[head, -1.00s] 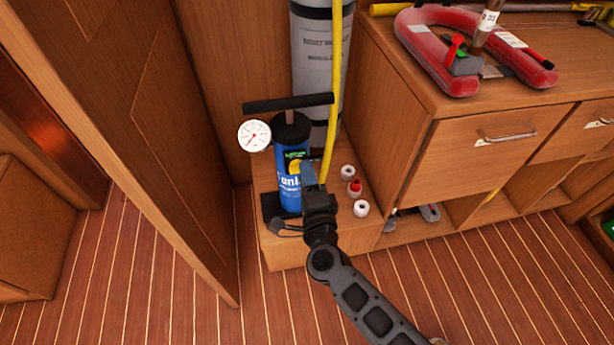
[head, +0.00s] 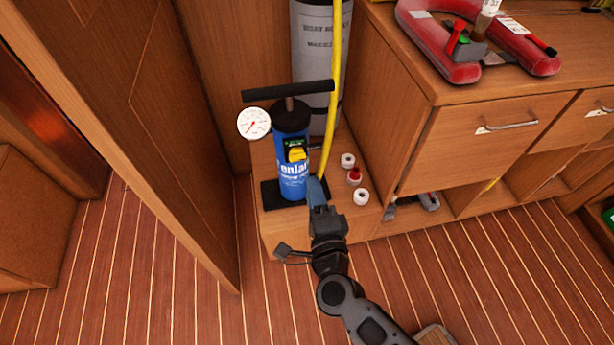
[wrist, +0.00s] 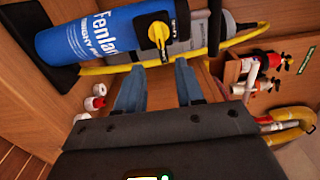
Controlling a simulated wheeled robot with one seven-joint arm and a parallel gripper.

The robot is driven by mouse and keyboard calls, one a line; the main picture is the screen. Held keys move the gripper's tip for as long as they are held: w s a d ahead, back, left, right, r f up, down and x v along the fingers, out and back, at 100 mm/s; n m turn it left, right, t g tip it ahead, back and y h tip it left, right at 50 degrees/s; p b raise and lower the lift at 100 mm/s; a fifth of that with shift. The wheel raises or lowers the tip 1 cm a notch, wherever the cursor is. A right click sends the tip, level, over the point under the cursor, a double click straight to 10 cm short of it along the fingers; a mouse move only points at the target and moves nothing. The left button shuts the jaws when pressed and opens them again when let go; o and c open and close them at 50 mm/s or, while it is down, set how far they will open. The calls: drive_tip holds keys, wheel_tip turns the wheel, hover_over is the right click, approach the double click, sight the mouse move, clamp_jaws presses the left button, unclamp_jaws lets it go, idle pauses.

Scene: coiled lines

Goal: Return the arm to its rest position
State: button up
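My gripper (head: 319,192) is in front of the blue pump (head: 293,165), low over the front of the wooden step. In the wrist view its two blue-grey fingers (wrist: 159,85) stand apart with nothing between them. The pump, with black handle and white gauge, stands upright on the step; its blue body also shows in the wrist view (wrist: 90,38). A yellow hose (head: 332,100) runs up beside it. The fingers look apart from the pump and the hose.
Several small white and red rolls (head: 354,176) lie on the step, right of my gripper. A wooden cabinet (head: 490,150) with drawers stands at right, a red U-shaped float (head: 445,50) on top. A wooden door (head: 150,140) stands at left. The striped floor (head: 180,310) in front is largely clear.

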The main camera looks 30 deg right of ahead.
drive_tip(key=shift+s, duration=0.1)
drive_tip(key=s+r+n+y+p, duration=0.1)
drive_tip(key=s+r+n+y, duration=0.1)
drive_tip(key=s+r+n, duration=0.4)
drive_tip(key=s+d+r+n+g+y+p, duration=0.1)
drive_tip(key=s+r+n, duration=0.6)
drive_tip(key=s, duration=0.8)
drive_tip(key=s+r+n+g+y+p, duration=0.1)
drive_tip(key=s+r+n+y, duration=0.1)
drive_tip(key=s+r+n, duration=0.5)
drive_tip(key=s+n, duration=0.1)
drive_tip(key=s, duration=0.3)
drive_tip(key=shift+d+r+n+y+p, duration=0.2)
drive_tip(key=shift+n+y+p, duration=0.1)
drive_tip(key=shift+n+p, duration=0.1)
